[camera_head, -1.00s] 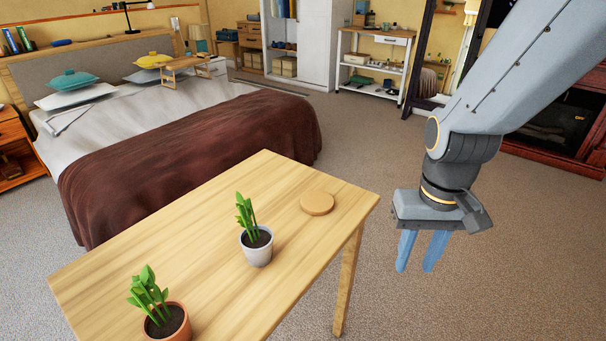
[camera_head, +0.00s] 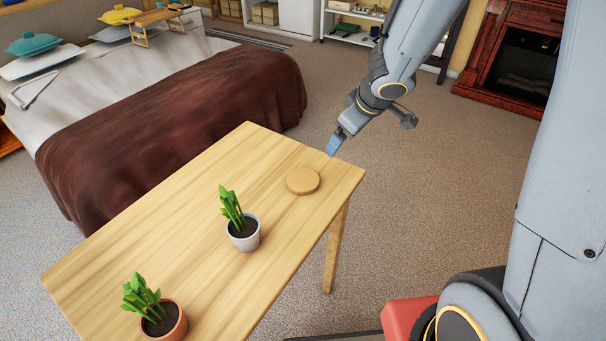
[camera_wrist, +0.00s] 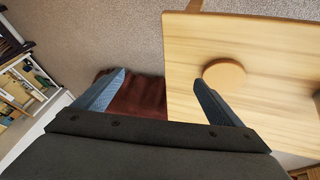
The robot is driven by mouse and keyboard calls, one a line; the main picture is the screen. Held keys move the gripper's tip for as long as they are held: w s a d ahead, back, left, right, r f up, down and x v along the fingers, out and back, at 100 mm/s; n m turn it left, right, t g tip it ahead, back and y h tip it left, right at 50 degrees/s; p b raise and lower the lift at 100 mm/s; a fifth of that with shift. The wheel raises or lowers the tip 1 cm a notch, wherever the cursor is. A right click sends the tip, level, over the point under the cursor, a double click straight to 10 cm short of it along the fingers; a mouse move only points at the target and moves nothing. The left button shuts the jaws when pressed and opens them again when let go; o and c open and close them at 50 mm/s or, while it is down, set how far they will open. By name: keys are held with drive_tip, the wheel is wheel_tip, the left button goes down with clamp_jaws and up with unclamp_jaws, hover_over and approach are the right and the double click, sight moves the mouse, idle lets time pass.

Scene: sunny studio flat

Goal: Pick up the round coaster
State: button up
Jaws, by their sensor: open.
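The round coaster (camera_head: 303,181) is a flat tan disc lying on the wooden table (camera_head: 170,215) near its far right corner. My gripper (camera_head: 333,146) is near the table's far right corner, a little beyond the coaster and apart from it, with its fingers pointing down and left. In the wrist view, my gripper (camera_wrist: 160,88) has its two blue fingers spread wide with nothing between them. The coaster (camera_wrist: 224,75) shows there beyond the tip of the right finger, on the table top (camera_wrist: 190,50).
A plant in a white pot (camera_head: 243,236) stands near the coaster, and one in a terracotta pot (camera_head: 166,322) stands at the near left of the table. The bed with a brown blanket (camera_head: 190,115) lies beyond the table.

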drive_tip(key=s+a+n+g+y+p, duration=0.1)
drive_tip(key=a+n+y+p, duration=0.15)
drive_tip(key=a, duration=0.25)
drive_tip(key=n+g, duration=0.3)
approach(306, 179)
wheel_tip(306, 179, down, 2)
drive_tip(key=shift+w+a+f+y, duration=0.1)
drive_tip(key=shift+a+f+y, duration=0.05)
drive_tip(key=shift+y, duration=0.2)
drive_tip(key=shift+b+x, duration=0.65)
drive_tip(key=shift+x, duration=2.1)
drive_tip(key=shift+c, duration=0.2)
drive_tip(key=c, duration=1.1)
